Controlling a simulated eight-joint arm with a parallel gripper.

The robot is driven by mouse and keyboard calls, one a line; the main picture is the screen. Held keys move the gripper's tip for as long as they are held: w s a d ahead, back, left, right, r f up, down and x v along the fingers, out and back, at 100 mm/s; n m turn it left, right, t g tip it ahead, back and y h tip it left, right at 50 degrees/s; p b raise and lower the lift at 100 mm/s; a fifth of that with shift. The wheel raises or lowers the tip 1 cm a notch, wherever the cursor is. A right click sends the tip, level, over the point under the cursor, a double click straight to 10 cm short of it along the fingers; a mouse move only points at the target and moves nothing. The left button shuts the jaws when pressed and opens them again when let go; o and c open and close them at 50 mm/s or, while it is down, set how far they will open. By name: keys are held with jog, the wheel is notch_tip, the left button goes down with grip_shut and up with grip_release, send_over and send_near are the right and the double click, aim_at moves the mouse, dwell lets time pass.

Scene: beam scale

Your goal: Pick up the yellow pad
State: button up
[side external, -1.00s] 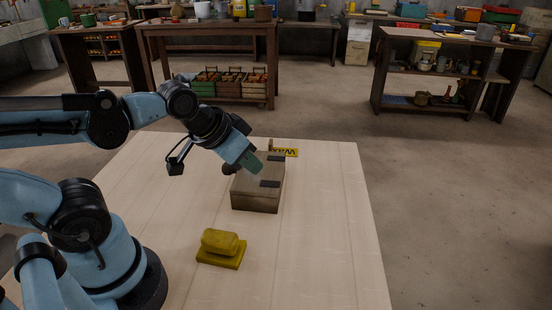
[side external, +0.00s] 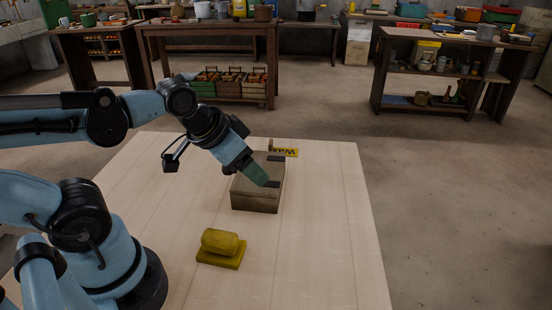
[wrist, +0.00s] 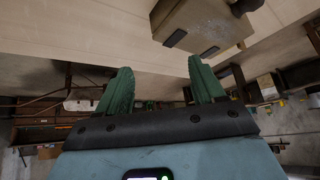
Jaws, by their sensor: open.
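The yellow pad (side external: 221,258) lies on the pale wooden table in the side external view, in front of a brown box. It has a flat base with a rounded block on top. My gripper (side external: 262,178) is over or beside the brown box (side external: 256,197), behind the pad and apart from it. Its green fingers stand apart and empty in the wrist view (wrist: 158,82). The brown box also shows at the top of the wrist view (wrist: 205,22). The yellow pad is not visible in the wrist view.
The pale table (side external: 335,230) is clear to the right of the box and the pad. Shelves and benches stand well beyond the table.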

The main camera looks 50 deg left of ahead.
aim_at(218, 236)
jog(key=s+d+m+g+h, duration=0.1)
jog(key=s+m+g, duration=0.4)
jog(key=s+m, duration=0.45)
jog(key=shift+w+d+f, duration=0.1)
jog(key=shift+d+f, duration=0.25)
jog(key=shift+f, duration=1.6)
jog(key=shift+d+f, duration=0.3)
jog(key=shift+f, duration=1.65)
jog(key=shift+w+d+f, duration=0.1)
jog(key=shift+d+f, duration=0.25)
jog(key=shift+f, duration=1.6)
jog(key=c, duration=1.1)
